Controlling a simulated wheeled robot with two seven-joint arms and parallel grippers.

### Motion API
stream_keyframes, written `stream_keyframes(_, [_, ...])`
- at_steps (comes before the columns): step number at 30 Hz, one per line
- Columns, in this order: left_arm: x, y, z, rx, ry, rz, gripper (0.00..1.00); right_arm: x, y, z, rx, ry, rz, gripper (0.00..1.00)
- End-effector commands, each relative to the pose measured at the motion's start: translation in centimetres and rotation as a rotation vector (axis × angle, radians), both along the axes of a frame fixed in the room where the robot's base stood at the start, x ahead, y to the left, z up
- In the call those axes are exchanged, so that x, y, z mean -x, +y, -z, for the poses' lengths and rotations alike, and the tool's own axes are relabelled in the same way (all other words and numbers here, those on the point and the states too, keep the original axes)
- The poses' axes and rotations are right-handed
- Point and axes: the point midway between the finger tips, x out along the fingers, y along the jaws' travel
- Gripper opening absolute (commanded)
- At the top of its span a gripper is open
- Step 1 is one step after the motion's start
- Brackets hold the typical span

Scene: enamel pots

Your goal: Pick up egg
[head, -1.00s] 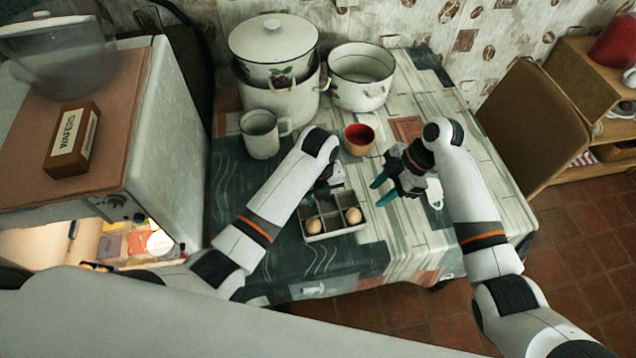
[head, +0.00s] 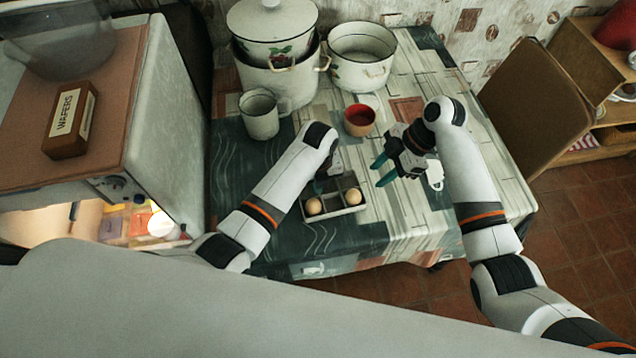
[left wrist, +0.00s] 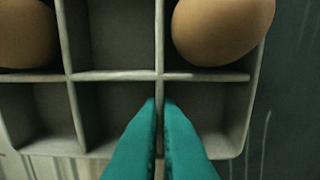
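A grey divided egg box (head: 345,212) stands on the table with two brown eggs in its near row, a left egg (head: 313,206) and a right egg (head: 353,197). The left wrist view shows one egg at the top right (left wrist: 222,28) and part of another at the top left (left wrist: 25,35). My left gripper (left wrist: 161,100) has its teal fingers almost together over a divider between empty compartments, apart from both eggs. I cannot tell whether they touch the divider. In the head view its arm hides most of it. My right gripper (head: 377,173) is open and empty, right of the box.
A red-lined cup (head: 359,121) stands behind the box. A white mug (head: 260,114), a lidded pot (head: 272,45) and an open pot (head: 361,55) are further back. A white cutout-like item (head: 434,177) lies right of my right gripper. The table's front right is clear.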

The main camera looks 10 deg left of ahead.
Motion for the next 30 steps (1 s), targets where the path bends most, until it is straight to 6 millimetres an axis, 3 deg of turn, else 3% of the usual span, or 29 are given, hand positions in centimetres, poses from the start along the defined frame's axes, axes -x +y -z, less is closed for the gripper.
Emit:
stream_keyframes(12, [0.0, 0.0, 0.0, 0.0, -0.001, 0.0, 0.0, 0.0, 0.0, 0.0, 0.0, 0.0, 0.0, 0.36])
stream_keyframes(17, [0.0, 0.0, 0.0, 0.0, -0.001, 0.0, 0.0, 0.2, 0.1, 0.5, -0.001, -0.003, 0.023, 0.59])
stream_keyframes(23, [0.0, 0.0, 0.0, 0.0, -0.001, 0.0, 0.0, 1.6, 1.1, 4.3, -0.028, -0.048, 0.244, 0.59])
stream_keyframes(27, [0.0, 0.0, 0.0, 0.0, -0.001, 0.0, 0.0, 3.4, 1.8, 7.4, -0.087, -0.101, 0.511, 0.59])
stream_keyframes(30, [0.0, 0.0, 0.0, 0.0, -0.001, 0.0, 0.0, 4.8, 1.9, 8.6, -0.152, -0.139, 0.701, 0.59])
